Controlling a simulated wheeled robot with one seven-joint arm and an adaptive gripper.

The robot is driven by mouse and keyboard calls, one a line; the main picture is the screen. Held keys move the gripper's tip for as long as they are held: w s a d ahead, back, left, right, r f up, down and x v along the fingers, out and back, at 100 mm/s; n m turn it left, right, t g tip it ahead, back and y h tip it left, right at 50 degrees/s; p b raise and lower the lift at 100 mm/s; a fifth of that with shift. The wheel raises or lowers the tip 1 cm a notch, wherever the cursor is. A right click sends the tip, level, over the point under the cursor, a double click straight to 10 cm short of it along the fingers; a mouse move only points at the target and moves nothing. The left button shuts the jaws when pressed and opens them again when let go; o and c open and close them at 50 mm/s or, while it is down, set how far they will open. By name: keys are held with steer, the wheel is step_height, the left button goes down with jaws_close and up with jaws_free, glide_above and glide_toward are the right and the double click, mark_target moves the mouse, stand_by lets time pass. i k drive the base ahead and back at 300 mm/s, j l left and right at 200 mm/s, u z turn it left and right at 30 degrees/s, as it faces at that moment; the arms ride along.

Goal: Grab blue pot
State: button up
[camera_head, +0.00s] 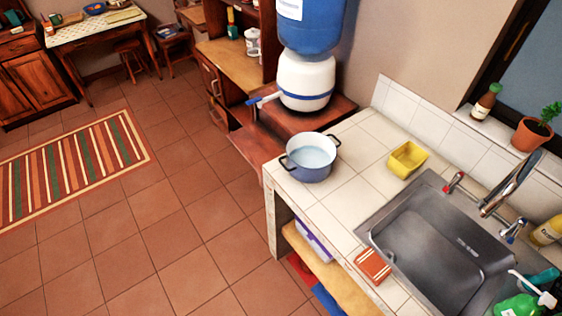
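The blue pot (309,172) stands upright near the far left corner of the white tiled counter (343,203). It is round, with two dark side handles and a pale inside. One handle points toward the left and the other toward the upper right. Nothing covers it. My gripper is not in this view.
A water dispenser (306,83) stands behind the pot on a lower wooden stand. A yellow container (407,160) sits right of the pot, and an orange striped cloth (372,265) lies near the sink (440,250).

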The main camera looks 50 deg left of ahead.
mark_target(310, 156)
steer(key=u, duration=1.65)
steer(key=i+j+z, duration=0.1)
steer(key=z, duration=0.4)
steer(key=j+z, duration=0.15)
steer(key=z, duration=0.35)
steer(key=i+j+z, duration=0.1)
steer(key=z, duration=0.4)
steer(key=j+z, duration=0.2)
steer(key=z, duration=0.3)
steer(key=j+z, duration=0.15)
steer(key=j, duration=0.3)
steer(key=k+j+z, duration=0.15)
steer(key=j, duration=0.25)
steer(key=k+j+z, duration=0.15)
steer(key=j, duration=0.3)
steer(key=k+j+z, duration=0.15)
steer(key=j, duration=0.25)
steer(key=k+j+z, duration=0.15)
steer(key=j, duration=0.25)
steer(key=k+j+z, duration=0.15)
steer(key=j, duration=0.2)
steer(key=k+j, duration=0.2)
steer(key=j, duration=0.2)
